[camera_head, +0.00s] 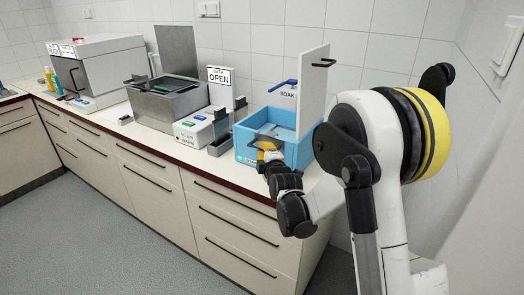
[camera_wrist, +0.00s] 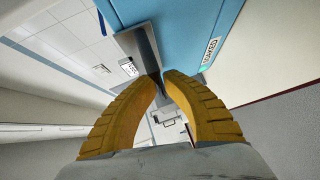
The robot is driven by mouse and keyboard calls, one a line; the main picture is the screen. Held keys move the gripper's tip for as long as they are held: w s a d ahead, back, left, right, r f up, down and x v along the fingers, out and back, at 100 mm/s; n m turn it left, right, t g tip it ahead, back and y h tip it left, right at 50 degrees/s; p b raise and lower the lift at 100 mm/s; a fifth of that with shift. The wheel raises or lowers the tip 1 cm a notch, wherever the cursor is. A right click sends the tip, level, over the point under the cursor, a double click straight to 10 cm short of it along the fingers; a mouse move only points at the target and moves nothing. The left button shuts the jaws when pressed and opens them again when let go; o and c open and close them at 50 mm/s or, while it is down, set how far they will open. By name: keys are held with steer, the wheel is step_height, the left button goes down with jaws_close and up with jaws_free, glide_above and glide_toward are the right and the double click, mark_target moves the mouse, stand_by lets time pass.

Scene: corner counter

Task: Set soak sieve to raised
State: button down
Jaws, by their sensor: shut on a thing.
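The soak station is a light blue tub (camera_head: 243,146) on the counter, beside a sign reading SOAK. The soak sieve shows only in part; a dark handle-like frame (camera_head: 262,137) stands at the tub's front edge. My gripper (camera_head: 266,148), with yellow fingers, is at that front edge, shut on this handle. In the wrist view, the fingertips (camera_wrist: 164,78) meet at a dark grey strip (camera_wrist: 140,45) that runs along the blue tub wall (camera_wrist: 185,30). The grip itself is partly hidden by the fingers. I cannot tell the sieve's height in the tub.
A white panel with a dark handle (camera_head: 314,90) stands upright at the tub's right. A blue lever (camera_head: 283,86) is behind the tub. Left of it are a sign reading OPEN (camera_head: 219,76), a metal bath (camera_head: 168,100) and a control box (camera_head: 194,128). Floor in front is clear.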

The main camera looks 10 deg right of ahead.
step_height(320, 180, up, 9)
steer(key=p, duration=0.5)
steer(key=shift+f, duration=0.1)
steer(key=shift+w+f, duration=0.1)
steer(key=shift+w, duration=0.05)
steer(key=c, duration=1.5)
jaws_free()
steer(key=shift+o, duration=0.2)
steer(key=s+r, duration=0.1)
steer(key=s, duration=1.1)
steer(key=shift+r, duration=0.3)
